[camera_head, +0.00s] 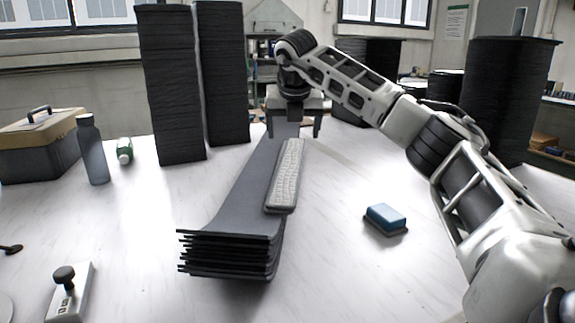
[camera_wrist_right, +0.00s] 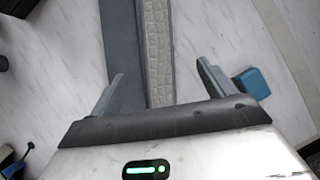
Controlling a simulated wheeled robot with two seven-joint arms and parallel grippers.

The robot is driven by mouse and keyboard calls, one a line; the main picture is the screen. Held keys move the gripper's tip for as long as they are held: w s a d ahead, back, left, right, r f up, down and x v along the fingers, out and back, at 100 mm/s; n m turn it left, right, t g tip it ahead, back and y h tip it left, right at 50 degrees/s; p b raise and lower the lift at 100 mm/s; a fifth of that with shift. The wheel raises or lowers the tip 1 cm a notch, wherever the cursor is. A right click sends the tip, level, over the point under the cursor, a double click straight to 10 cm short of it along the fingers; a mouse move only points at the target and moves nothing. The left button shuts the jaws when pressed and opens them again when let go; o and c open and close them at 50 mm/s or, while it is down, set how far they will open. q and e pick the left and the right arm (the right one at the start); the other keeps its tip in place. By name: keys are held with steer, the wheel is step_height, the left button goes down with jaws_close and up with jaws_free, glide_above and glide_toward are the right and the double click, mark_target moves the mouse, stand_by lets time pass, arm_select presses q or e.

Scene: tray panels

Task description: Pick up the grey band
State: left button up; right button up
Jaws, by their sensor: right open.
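The grey band (camera_head: 286,176) is a narrow strip with a pale, patterned face and a darker grey edge. It lies lengthwise on a stack of long dark grey sheets (camera_head: 236,190), along their right side. It also shows in the right wrist view (camera_wrist_right: 158,50), running between the fingers. My right gripper (camera_head: 294,134) is open and empty, pointing down over the far end of the band and sheets. Its fingers stand to either side, apart from the band. How high they are above it I cannot tell. My left gripper is not in view.
A blue sponge-like block (camera_head: 386,218) lies right of the sheets. Tall black stacks (camera_head: 172,85) stand behind left, and another (camera_head: 508,100) at right. A bottle (camera_head: 92,150), toolbox (camera_head: 40,148) and knobbed device (camera_head: 70,290) are at left.

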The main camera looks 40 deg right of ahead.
mark_target(291, 163)
steer(key=x, duration=1)
steer(key=shift+w+f+b, duration=0.15)
steer(key=shift+w+b, duration=0.2)
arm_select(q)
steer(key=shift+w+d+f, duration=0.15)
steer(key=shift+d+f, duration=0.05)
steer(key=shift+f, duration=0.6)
arm_select(e)
steer(key=c, duration=1.1)
